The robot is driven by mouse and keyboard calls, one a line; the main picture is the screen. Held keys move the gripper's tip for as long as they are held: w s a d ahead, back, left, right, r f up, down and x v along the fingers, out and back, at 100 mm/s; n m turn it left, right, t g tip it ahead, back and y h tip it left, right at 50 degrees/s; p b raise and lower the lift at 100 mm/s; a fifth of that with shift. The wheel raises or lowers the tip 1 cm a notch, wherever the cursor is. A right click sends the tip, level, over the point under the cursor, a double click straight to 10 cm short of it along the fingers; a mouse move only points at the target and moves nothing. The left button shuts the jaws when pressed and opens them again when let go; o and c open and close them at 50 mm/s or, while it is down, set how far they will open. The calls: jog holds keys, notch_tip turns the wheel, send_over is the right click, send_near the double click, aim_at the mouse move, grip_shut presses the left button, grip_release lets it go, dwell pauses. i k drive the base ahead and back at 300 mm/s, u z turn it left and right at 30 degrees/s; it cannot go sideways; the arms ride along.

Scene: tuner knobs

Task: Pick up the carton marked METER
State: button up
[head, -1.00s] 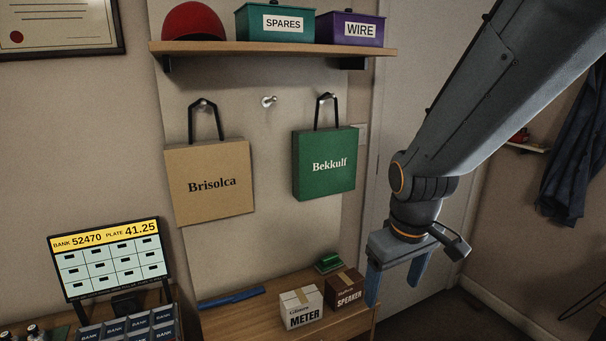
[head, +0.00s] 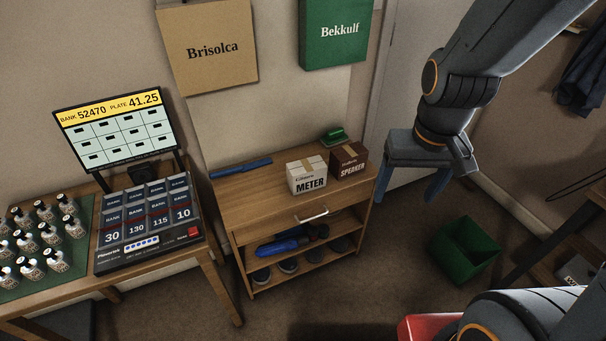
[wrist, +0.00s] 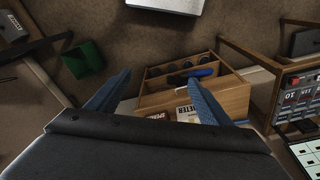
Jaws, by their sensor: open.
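The white carton marked METER (head: 307,176) sits on top of the small wooden cabinet (head: 240,200), in the middle of the head view. The brown carton marked SPEAKER (head: 348,161) stands close beside it on the right. My gripper (head: 412,188) is open and empty, to the right of both cartons and above them, pointing down. In the wrist view, my blue fingers (wrist: 155,95) are spread apart, and the METER carton (wrist: 186,113) shows partly between them, with its lower part hidden behind my gripper body.
A blue bar-like item (head: 240,167) and a green item (head: 334,137) lie on the cabinet top. A green bin (head: 466,250) stands on the floor at right. A table with a keypad device (head: 150,228) is at left.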

aim_at(309, 173)
jog(key=u, duration=0.2)
jog(key=k, duration=0.4)
jog(key=z, duration=0.95)
jog(key=i, duration=0.8)
jog(key=u, duration=1.6)
